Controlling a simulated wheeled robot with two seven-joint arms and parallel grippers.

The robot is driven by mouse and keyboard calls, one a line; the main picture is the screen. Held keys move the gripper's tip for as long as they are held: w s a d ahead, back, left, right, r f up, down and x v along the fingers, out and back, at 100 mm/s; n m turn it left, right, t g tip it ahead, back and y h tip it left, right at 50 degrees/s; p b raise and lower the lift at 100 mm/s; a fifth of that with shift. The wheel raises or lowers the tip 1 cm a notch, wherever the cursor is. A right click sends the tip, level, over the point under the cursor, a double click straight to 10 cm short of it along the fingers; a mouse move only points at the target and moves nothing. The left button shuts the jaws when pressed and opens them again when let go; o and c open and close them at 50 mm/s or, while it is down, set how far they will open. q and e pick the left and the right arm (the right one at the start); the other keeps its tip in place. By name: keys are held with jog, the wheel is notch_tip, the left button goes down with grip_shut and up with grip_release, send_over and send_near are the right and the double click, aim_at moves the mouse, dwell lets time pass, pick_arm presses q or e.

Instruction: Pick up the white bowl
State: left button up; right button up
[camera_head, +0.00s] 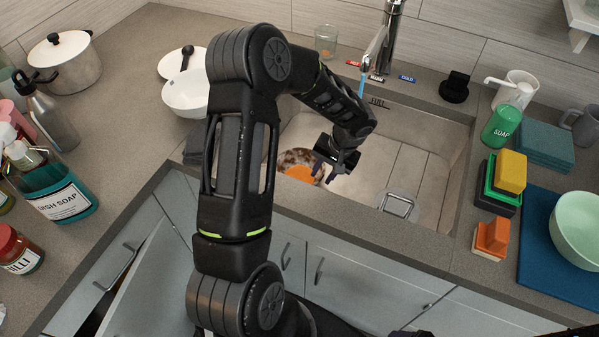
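The white bowl (184,98) sits upright on the counter at the left of the sink, and my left arm hides part of its right side. My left gripper (325,174) hangs over the sink, well to the right of the bowl and apart from it. Its fingers point down and look parted, with nothing seen between them. My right gripper is not in view.
The sink (415,165) holds a dirty plate with orange on it (303,172). A white plate (178,61) with a dark spoon lies behind the bowl. A pot (70,62) and several bottles stand left. A mint bowl (578,228) sits on a blue mat (538,262) at right.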

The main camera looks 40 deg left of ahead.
pick_arm(q)
jog(key=shift+f, duration=0.1)
jog(key=shift+c, duration=0.5)
grip_shut()
dwell(1.2)
